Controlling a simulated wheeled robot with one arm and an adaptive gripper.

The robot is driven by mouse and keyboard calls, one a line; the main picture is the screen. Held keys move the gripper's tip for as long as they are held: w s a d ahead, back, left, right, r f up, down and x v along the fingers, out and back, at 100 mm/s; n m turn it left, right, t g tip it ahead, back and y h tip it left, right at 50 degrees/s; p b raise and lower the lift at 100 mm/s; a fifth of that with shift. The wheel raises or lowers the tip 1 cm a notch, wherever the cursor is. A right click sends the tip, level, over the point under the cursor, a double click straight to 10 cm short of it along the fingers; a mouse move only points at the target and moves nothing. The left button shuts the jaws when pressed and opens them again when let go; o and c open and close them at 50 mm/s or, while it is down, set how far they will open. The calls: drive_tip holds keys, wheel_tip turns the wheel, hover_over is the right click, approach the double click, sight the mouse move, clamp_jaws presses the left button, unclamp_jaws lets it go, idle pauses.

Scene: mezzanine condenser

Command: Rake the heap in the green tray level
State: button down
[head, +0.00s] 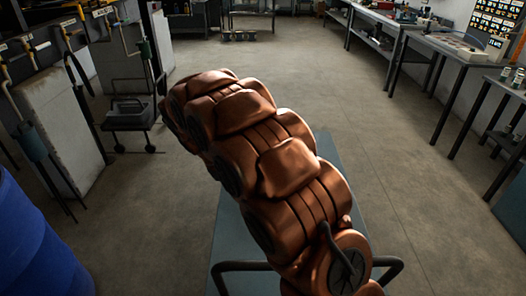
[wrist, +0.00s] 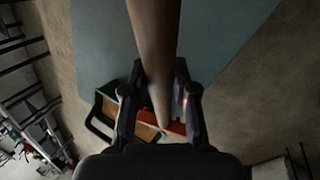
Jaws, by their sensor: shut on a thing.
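My gripper (wrist: 160,72) shows in the wrist view with a dark finger on each side of a long brown handle (wrist: 154,35). It is shut on this handle, which looks like that of a rake. The handle narrows away from the camera toward a red piece (wrist: 177,128), which may be the rake's head. The green tray (wrist: 108,103) is partly visible behind the left finger, with tan material (wrist: 143,131) in it. The fingers hide much of the tray, and I cannot tell whether the red piece touches the material. The head view shows neither tray nor gripper; my copper arm covers its middle.
A flat blue-grey surface (wrist: 100,35) lies beside the tray. In the head view, a blue drum (head: 35,240) stands at lower left and a wheeled cart (head: 130,118) at left. Benches (head: 440,42) line the right. Open concrete floor (head: 330,85) lies between.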

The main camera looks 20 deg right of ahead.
drive_tip(key=s+a+b, duration=0.3)
drive_tip(key=s, duration=0.5)
drive_tip(key=shift+a, duration=0.15)
idle(0.7)
drive_tip(key=shift+w, duration=0.15)
drive_tip(key=shift+w+d+p, duration=0.2)
drive_tip(key=shift+w+d, duration=0.45)
drive_tip(key=shift+w, duration=0.85)
drive_tip(key=shift+w+d+p, duration=0.25)
drive_tip(key=shift+w+d, duration=0.4)
drive_tip(key=shift+w, duration=0.9)
drive_tip(key=shift+w+d+p, duration=0.2)
drive_tip(key=shift+w+d, duration=0.45)
drive_tip(key=shift+w, duration=0.85)
drive_tip(key=shift+s, duration=0.1)
drive_tip(key=s+a+b, duration=0.4)
drive_tip(key=s, duration=0.5)
drive_tip(key=shift+w+d+p, duration=0.4)
drive_tip(key=shift+w+d, duration=0.25)
drive_tip(key=shift+w, duration=0.9)
drive_tip(key=shift+w+d+p, duration=0.35)
drive_tip(key=shift+w+d, duration=0.35)
drive_tip(key=shift+w, duration=0.8)
drive_tip(key=shift+w+d+p, duration=0.4)
drive_tip(key=shift+w+d, duration=0.25)
drive_tip(key=shift+w, duration=0.9)
